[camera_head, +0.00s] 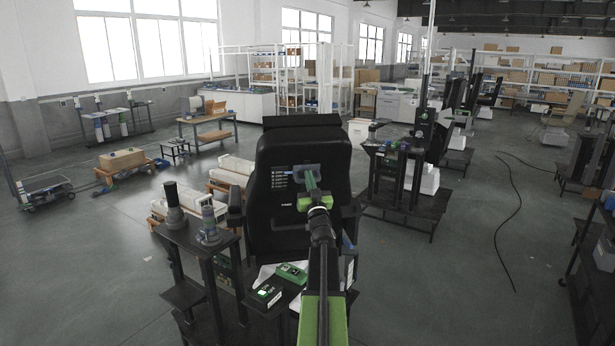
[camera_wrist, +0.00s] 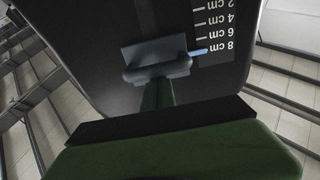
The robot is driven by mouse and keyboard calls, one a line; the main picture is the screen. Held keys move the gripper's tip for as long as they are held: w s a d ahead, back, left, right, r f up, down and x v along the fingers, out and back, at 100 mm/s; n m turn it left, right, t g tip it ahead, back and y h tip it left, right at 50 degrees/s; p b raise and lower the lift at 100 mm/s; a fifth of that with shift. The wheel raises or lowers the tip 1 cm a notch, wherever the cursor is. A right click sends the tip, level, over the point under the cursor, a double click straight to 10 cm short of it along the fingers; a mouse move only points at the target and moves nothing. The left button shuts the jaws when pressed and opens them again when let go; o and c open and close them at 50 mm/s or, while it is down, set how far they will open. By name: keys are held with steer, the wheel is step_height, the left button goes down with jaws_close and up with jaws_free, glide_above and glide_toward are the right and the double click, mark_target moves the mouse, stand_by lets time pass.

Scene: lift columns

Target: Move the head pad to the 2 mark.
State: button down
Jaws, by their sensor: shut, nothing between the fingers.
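A tall black seat-like back (camera_head: 268,205) stands in front of me, with a black head pad (camera_head: 300,121) along its top. A grey handle piece (camera_head: 300,170) is on the back's face and shows larger in the wrist view (camera_wrist: 158,65). A white scale (camera_head: 282,178) beside it reads 2, 4, 6 and 8 cm in the wrist view (camera_wrist: 228,28). A blue pointer (camera_wrist: 199,52) beside the handle is at about the 8 mark. My gripper (camera_head: 311,186) is shut and empty, its tip at the handle; I cannot tell whether they touch.
A small dark stand with two upright grey devices (camera_head: 208,222) is close on the left. Green boxes (camera_head: 290,273) lie on a low surface below the back. A dark workstation (camera_head: 405,170) stands to the right. Open floor (camera_head: 460,260) lies at front right, with a black cable (camera_head: 517,200).

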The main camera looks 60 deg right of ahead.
steer(key=shift+w+d+f+b, duration=0.3)
steer(key=shift+f+b, duration=0.55)
steer(key=shift+f, duration=0.05)
steer(key=shift+w+d+f+b, duration=0.35)
steer(key=shift+f+b, duration=0.45)
steer(key=shift+f, duration=0.05)
steer(key=shift+w+d+f+b, duration=0.3)
steer(key=shift+f+b, duration=0.55)
steer(key=shift+f, duration=0.05)
stand_by(0.9)
steer(key=shift+r, duration=0.1)
steer(key=shift+s+a+r+p, duration=0.15)
steer(key=shift+r+p, duration=0.2)
steer(key=shift+p, duration=0.05)
steer(key=shift+s+a+r+p, duration=0.1)
steer(key=shift+r+p, duration=0.25)
steer(key=shift+p, duration=0.05)
steer(key=b+v, duration=0.4)
steer(key=v, duration=0.5)
stand_by(0.4)
stand_by(0.7)
